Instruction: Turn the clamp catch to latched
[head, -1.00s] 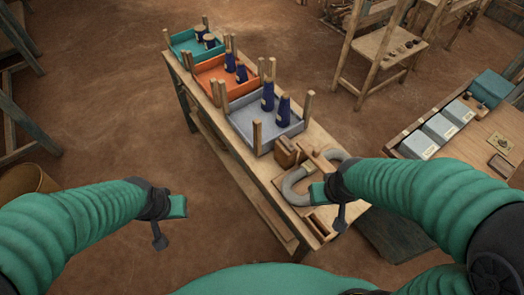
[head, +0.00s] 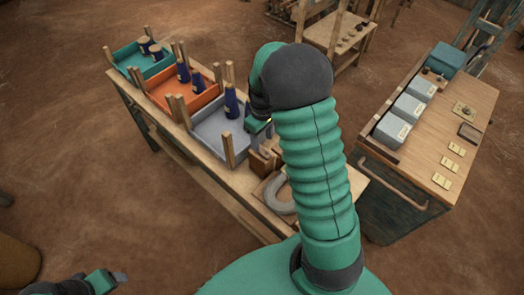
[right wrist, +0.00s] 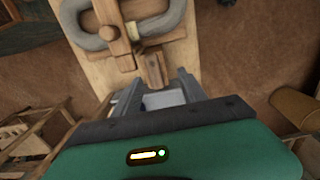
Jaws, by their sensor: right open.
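A wooden clamp with a grey curved ring (head: 278,196) sits on the near end of the narrow bench, partly hidden by my right arm. In the right wrist view the grey ring (right wrist: 157,24) lies on a pale board, and a wooden bar (right wrist: 113,25) crosses it. This bar looks like the catch; whether it is latched I cannot tell. A small wooden block (right wrist: 152,69) stands just beyond my fingertips. My right gripper (head: 259,123) is open and empty above the bench; its two fingers also show in the right wrist view (right wrist: 158,90). My left gripper (head: 112,281) is low at left, away from the bench.
On the bench, a grey tray (head: 212,143), an orange tray (head: 160,98) and a teal tray (head: 127,60) have wooden posts and dark blue cones. A side table (head: 470,110) with grey boxes (head: 408,108) stands at right.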

